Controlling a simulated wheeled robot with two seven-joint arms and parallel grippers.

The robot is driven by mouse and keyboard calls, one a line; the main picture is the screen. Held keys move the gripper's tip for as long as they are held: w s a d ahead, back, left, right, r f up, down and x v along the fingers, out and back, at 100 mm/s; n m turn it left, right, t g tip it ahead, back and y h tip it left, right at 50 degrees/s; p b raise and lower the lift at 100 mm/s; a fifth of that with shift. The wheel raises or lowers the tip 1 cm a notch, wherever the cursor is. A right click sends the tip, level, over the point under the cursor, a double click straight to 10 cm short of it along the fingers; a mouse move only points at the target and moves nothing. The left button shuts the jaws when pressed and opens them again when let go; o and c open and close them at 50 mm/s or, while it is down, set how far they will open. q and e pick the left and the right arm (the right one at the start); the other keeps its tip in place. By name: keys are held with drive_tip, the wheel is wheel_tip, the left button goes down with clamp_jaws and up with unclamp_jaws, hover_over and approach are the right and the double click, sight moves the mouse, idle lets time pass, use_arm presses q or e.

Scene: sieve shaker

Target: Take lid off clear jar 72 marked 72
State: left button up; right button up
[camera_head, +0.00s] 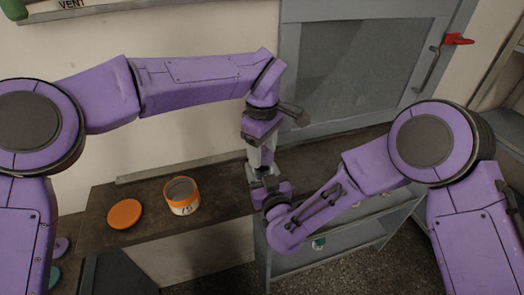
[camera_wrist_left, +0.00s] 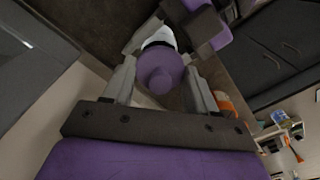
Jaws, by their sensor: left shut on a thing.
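My left gripper (camera_head: 262,160) points down at the middle of the head view, over the dark counter's front part. In the left wrist view its fingers (camera_wrist_left: 160,82) are shut on a purple lid (camera_wrist_left: 160,72) with a round knob. The lid sits on a pale jar (camera_wrist_left: 160,38), mostly hidden beneath it; its number does not show. My right gripper (camera_head: 268,184) comes in from the right, just below the left one. In the left wrist view, its dark fingers lie on both sides of the jar's body and appear shut on it.
An open jar with an orange rim (camera_head: 181,197), marked about 75, stands on the dark counter (camera_head: 226,203). Its orange lid (camera_head: 124,214) lies to its left. A grey cabinet with a glass door (camera_head: 345,60) stands behind. A grey shelf (camera_head: 345,238) is at the lower right.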

sight(263, 147)
drive_tip(key=shift+s+f, duration=0.2)
drive_tip(key=shift+f, duration=0.2)
use_arm(q)
drive_tip(key=shift+r, duration=2)
use_arm(e)
drive_tip(key=o, duration=1.3)
drive_tip(key=shift+c, duration=0.2)
drive_tip(key=o, duration=0.3)
drive_tip(key=shift+w, duration=0.1)
use_arm(q)
drive_tip(key=shift+w+f, duration=0.1)
drive_tip(key=shift+w, duration=0.05)
use_arm(e)
drive_tip(key=shift+w+r, duration=0.1)
drive_tip(key=shift+w, duration=0.05)
drive_tip(key=shift+r, duration=0.1)
